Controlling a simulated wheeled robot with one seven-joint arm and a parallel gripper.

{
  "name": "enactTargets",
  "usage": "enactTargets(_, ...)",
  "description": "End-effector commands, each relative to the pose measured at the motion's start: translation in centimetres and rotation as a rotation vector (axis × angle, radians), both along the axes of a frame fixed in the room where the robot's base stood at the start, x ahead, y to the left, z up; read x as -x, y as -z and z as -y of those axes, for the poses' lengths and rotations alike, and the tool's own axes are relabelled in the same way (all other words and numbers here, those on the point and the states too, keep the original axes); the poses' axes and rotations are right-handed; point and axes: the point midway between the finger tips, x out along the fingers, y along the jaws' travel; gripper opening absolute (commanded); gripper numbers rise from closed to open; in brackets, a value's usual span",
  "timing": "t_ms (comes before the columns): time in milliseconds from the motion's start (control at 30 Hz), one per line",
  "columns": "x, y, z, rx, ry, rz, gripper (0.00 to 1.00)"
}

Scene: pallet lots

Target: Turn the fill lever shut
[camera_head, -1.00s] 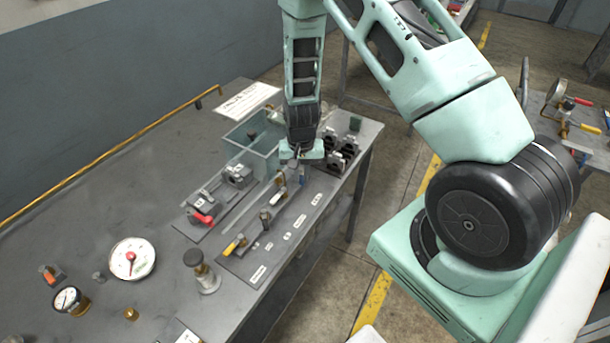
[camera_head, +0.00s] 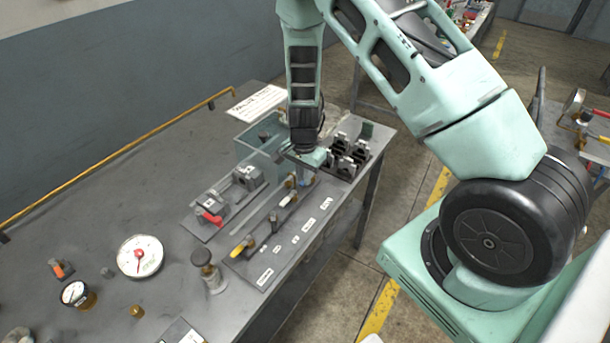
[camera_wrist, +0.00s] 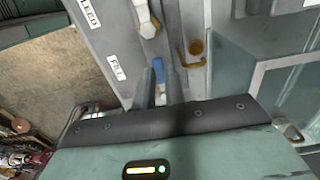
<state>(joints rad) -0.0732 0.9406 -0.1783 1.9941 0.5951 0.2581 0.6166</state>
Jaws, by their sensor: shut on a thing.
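The fill lever (camera_wrist: 158,67) is blue and sits beside the FILL label (camera_wrist: 116,67) in the wrist view. My gripper (camera_wrist: 158,88) has its two grey fingers close together at the lever's near end, shut on it. Its blue part also shows in the head view, just below my gripper (camera_head: 302,172), at the far end of the grey valve panel (camera_head: 283,247). The wrist partly hides that end, and the fingers hide the gripped part, so the lever's exact angle is unclear.
A yellow-handled lever (camera_head: 241,247) is at the panel's near end. A clear bin (camera_head: 257,152) and a black rack (camera_head: 347,158) flank my gripper.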

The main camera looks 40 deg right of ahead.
Motion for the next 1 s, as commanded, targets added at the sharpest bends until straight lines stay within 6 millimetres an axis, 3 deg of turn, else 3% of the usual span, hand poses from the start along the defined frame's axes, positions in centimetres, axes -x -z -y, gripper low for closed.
enactTargets(400, -0.08, -0.04, -0.05, 0.000, 0.011, 0.001, 0.00)
enactTargets(433, -0.08, -0.04, -0.04, -0.001, 0.011, 0.002, 0.15)
enactTargets(500, -0.08, -0.04, -0.04, -0.001, 0.010, 0.002, 0.34)
enactTargets(833, 0.02, -0.02, 0.03, -0.001, -0.021, 0.003, 0.34)
enactTargets(1000, 0.66, -0.06, 0.36, -0.002, -0.188, 0.002, 0.34)
